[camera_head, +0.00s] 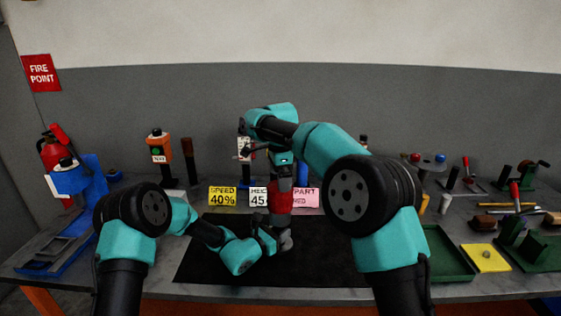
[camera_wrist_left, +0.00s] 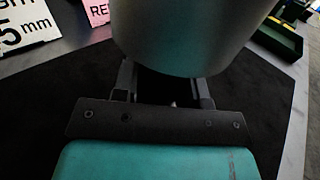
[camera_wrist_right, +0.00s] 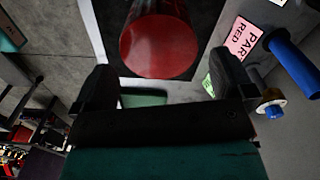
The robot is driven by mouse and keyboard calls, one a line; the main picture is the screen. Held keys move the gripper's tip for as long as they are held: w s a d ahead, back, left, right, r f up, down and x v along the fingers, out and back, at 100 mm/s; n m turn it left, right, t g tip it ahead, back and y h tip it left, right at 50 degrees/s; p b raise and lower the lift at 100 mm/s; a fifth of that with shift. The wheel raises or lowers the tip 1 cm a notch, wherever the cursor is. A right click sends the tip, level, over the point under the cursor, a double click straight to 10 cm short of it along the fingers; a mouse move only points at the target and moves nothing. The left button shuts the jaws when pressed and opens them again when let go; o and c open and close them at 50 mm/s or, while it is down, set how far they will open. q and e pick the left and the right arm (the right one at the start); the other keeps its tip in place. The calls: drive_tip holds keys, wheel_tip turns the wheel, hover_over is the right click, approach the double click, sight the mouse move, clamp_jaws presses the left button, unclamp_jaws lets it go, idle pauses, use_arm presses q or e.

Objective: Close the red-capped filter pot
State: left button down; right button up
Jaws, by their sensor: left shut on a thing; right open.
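The filter pot has a silver-grey body (camera_head: 285,240) and stands on the black mat, its lower part partly behind my left gripper. It fills the top of the left wrist view (camera_wrist_left: 185,35). My left gripper (camera_head: 265,238) is shut on this body from the left. The red cap (camera_head: 280,198) is above the body, in line with it; I cannot tell how far it is seated. In the right wrist view the round red cap (camera_wrist_right: 158,48) lies ahead of the fingers. My right gripper (camera_wrist_right: 165,85) points down above the cap, open and apparently empty.
The black mat (camera_head: 205,262) is mostly clear. Behind it stand a yellow sign (camera_head: 222,196), a white sign (camera_head: 259,197) and a pink sign (camera_head: 306,198). A blue fixture (camera_head: 85,185) is at left. A green tray (camera_head: 446,255) and a yellow pad (camera_head: 485,258) are at right.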

drive_tip(key=n, duration=0.5)
drive_tip(key=shift+r, duration=0.35)
drive_tip(key=n, duration=0.5)
drive_tip(key=shift+r, duration=0.3)
drive_tip(key=n, duration=0.5)
drive_tip(key=shift+r+n, duration=0.3)
drive_tip(key=shift+r, duration=0.05)
drive_tip(key=n, duration=0.5)
drive_tip(key=shift+r, duration=0.3)
drive_tip(key=n, duration=0.5)
drive_tip(key=shift+r, duration=0.35)
drive_tip(key=n, duration=0.5)
drive_tip(key=shift+r, duration=0.3)
drive_tip(key=n, duration=0.5)
drive_tip(key=shift+d+r, duration=0.1)
drive_tip(key=shift+r, duration=0.25)
drive_tip(key=n, duration=0.5)
drive_tip(key=shift+r, duration=0.3)
drive_tip(key=shift+f, duration=0.15)
